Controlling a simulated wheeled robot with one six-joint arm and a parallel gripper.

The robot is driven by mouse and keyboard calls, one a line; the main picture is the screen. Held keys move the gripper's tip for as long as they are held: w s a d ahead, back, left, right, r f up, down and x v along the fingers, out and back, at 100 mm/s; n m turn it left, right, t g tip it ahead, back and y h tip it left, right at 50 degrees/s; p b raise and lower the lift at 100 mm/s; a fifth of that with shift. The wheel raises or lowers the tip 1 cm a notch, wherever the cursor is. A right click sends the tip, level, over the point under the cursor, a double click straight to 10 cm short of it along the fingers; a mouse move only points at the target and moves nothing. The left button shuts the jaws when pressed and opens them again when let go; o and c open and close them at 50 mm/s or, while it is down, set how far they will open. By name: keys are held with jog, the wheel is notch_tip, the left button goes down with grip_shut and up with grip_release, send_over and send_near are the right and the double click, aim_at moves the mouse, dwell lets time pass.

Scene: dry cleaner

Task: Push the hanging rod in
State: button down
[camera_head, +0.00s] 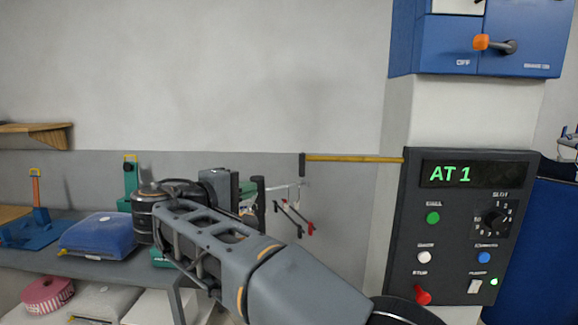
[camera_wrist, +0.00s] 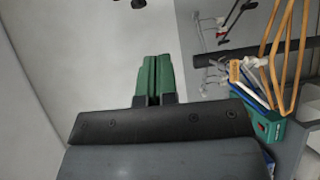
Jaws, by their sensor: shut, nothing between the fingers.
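The hanging rod (camera_head: 350,158), a thin yellow bar with a dark upright end piece (camera_head: 302,164), sticks out level to the left from beside the control panel. My gripper (camera_wrist: 152,62) shows in the wrist view as two green fingers pressed together with nothing between them. In the head view it is mostly hidden behind my own wrist, to the left of and a little below the rod's end, apart from it in the picture. A small dark piece (camera_wrist: 138,4) at the top edge of the wrist view is cut off; I cannot tell if it is the rod's end.
The control panel (camera_head: 431,225) reads "AT 1" and has buttons and a dial. Red-tipped arms (camera_head: 309,227) stick out below the rod. Wooden hangers (camera_wrist: 290,50) and a green box (camera_wrist: 268,128) are at right in the wrist view.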

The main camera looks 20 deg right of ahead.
jog(key=w+d+r+p, duration=0.1)
jog(key=d+p, duration=0.1)
jog(key=d, duration=0.3)
jog(key=w+d+r+h+p, duration=0.1)
jog(key=w+d+p, duration=0.1)
jog(key=d, duration=0.4)
jog(key=shift+w+d+r+t, duration=0.2)
jog(key=shift+w+t, duration=0.05)
jog(key=shift+t, duration=0.05)
